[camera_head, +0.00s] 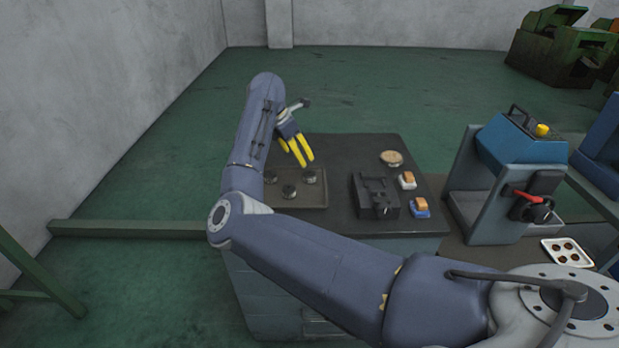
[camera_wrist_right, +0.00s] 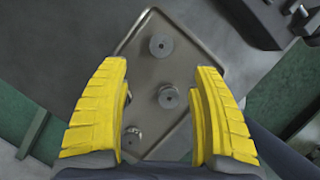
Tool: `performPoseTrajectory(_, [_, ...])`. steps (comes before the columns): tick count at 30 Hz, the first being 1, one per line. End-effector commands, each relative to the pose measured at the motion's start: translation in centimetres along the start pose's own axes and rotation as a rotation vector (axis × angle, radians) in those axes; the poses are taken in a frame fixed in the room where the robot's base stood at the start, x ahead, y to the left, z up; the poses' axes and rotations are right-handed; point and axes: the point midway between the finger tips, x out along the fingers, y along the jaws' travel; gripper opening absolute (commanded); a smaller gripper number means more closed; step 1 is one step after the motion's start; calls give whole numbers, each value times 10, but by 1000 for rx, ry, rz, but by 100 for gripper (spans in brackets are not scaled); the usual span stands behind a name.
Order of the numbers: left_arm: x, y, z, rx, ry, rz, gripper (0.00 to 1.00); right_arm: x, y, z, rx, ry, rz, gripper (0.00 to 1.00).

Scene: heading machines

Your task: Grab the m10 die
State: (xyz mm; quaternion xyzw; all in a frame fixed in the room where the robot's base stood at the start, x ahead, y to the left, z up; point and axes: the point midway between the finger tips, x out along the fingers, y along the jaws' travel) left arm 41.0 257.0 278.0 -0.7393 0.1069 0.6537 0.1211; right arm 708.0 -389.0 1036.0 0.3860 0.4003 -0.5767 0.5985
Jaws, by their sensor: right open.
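Three small round dark metal dies stand on a flat brown tray (camera_head: 312,202) on the bench: a left die (camera_head: 270,177), a front middle die (camera_head: 289,190) and a right die (camera_head: 309,176). I cannot read any size, so I cannot tell which is the m10 die. My right gripper (camera_head: 306,163) is open and empty above the tray's far side, its yellow fingers pointing down. In the right wrist view the tray (camera_wrist_right: 145,72) lies below the spread fingers (camera_wrist_right: 160,66), with one die (camera_wrist_right: 161,46) ahead, one (camera_wrist_right: 168,97) between them and one (camera_wrist_right: 131,138) partly hidden near the left finger.
A black fixture (camera_head: 375,195) stands right of the tray on the dark bench (camera_head: 345,150). A blue machine (camera_head: 515,150) stands further right, near a white tray (camera_head: 567,252).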

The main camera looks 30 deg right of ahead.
Motion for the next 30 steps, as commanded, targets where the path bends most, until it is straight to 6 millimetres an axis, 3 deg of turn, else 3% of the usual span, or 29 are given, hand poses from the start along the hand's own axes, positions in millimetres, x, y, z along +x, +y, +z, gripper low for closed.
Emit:
performPoseTrajectory(3, [0, 0, 0, 0, 0, 0, 44, 23, -1, 1, 0, -1, -3, 65])
performPoseTrajectory(9, [0, 0, 0, 0, 0, 0, 44, 49, -1, 1, 0, -2, -2, 65])
performPoseTrajectory(20, [0, 0, 0, 0, 0, 0, 44, 68, -1, 1, -1, -2, -2, 65])
performPoseTrajectory(30, [0, 0, 0, 0, 0, 0, 44, 106, -2, 4, 0, -2, -2, 65])
